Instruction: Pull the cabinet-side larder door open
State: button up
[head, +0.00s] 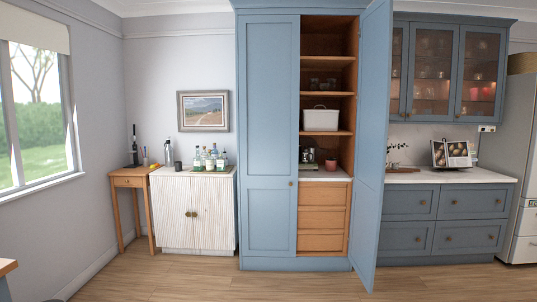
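The tall blue larder (300,11) stands in the middle of the head view. Its right door (373,150), on the side of the blue wall and base cabinets, stands swung wide open toward me. Its left door (270,130), on the side of the white cabinet, is closed, with a small brass knob (292,183) near its right edge. The open right half shows wooden shelves (330,94), a white bin, a counter with small items and wooden drawers (322,218). My gripper is not in view.
A white ribbed cabinet (192,212) with bottles and a small wooden table (130,181) stand left of the larder. Blue base cabinets (445,217) and a fridge (520,170) stand to the right. The wooden floor (220,278) in front is clear.

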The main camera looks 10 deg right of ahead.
aim_at(270, 45)
jog(key=i+l, duration=0.45)
jog(key=i, duration=0.3)
jog(key=i+l+u, duration=0.1)
jog(key=i+l, duration=0.35)
jog(key=i, duration=0.3)
jog(key=i+l, duration=0.45)
jog(key=i, duration=0.3)
jog(key=i+l+u, duration=0.15)
jog(key=i+l, duration=0.35)
jog(key=i, duration=0.25)
jog(key=i+l, duration=0.6)
jog(key=i+u, duration=0.05)
jog(key=i, duration=0.05)
